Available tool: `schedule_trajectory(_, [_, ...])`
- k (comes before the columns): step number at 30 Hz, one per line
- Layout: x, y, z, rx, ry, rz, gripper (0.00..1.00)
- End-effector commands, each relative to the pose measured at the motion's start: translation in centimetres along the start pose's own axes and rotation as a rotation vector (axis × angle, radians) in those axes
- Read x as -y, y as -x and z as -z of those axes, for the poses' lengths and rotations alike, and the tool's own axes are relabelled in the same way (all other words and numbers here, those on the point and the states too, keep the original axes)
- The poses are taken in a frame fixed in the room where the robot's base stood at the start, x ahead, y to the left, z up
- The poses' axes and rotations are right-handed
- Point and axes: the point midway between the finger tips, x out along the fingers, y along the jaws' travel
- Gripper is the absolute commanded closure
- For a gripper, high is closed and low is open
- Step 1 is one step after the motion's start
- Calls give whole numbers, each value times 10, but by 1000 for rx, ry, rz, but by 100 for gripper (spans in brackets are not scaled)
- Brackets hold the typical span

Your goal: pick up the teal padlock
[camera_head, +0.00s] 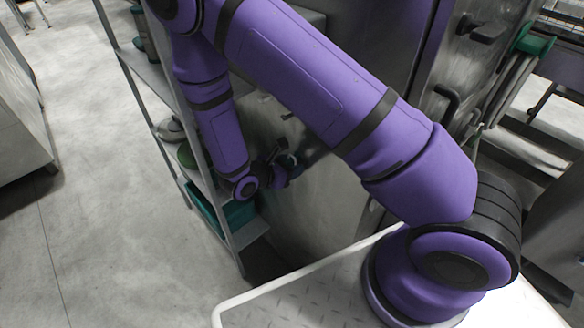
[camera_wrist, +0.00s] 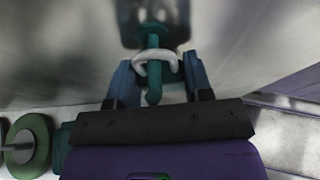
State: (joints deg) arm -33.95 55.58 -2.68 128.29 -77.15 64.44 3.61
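A teal piece (camera_wrist: 153,92) with a pale ring-like loop (camera_wrist: 155,57) around it shows in the wrist view, in front of a steel surface. It looks like the teal padlock, but its outline is blurred. My gripper (camera_wrist: 158,78) has its two fingers apart, one on each side of it. I cannot tell whether either finger touches it. In the head view my gripper (camera_head: 280,156) is low beside the steel panel, with a small bit of teal (camera_head: 292,160) at its fingers. Much of the padlock is hidden there.
The steel panel (camera_head: 335,205) stands close by my gripper. A metal shelf rack (camera_head: 248,232) with a teal bin (camera_head: 238,214) is just to the left. Green round items (camera_wrist: 28,145) show at the wrist view's lower left. Open floor (camera_head: 100,215) lies further left.

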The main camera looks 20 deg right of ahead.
Motion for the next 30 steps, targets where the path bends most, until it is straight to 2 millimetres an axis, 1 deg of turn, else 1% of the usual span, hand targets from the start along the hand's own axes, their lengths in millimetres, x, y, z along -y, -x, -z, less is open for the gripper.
schedule_trajectory(1, [0, 0, 0, 0, 0, 0, 74])
schedule_trajectory(3, [0, 0, 0, 0, 0, 0, 83])
schedule_trajectory(12, [0, 1, -2, 0, -1, 0, 83])
schedule_trajectory(19, [0, 7, -16, 0, -2, 0, 83])
schedule_trajectory(26, [-1, 44, 2, -1, 1, -5, 83])
schedule_trajectory(30, [-1, 72, 14, -1, 0, -5, 83])
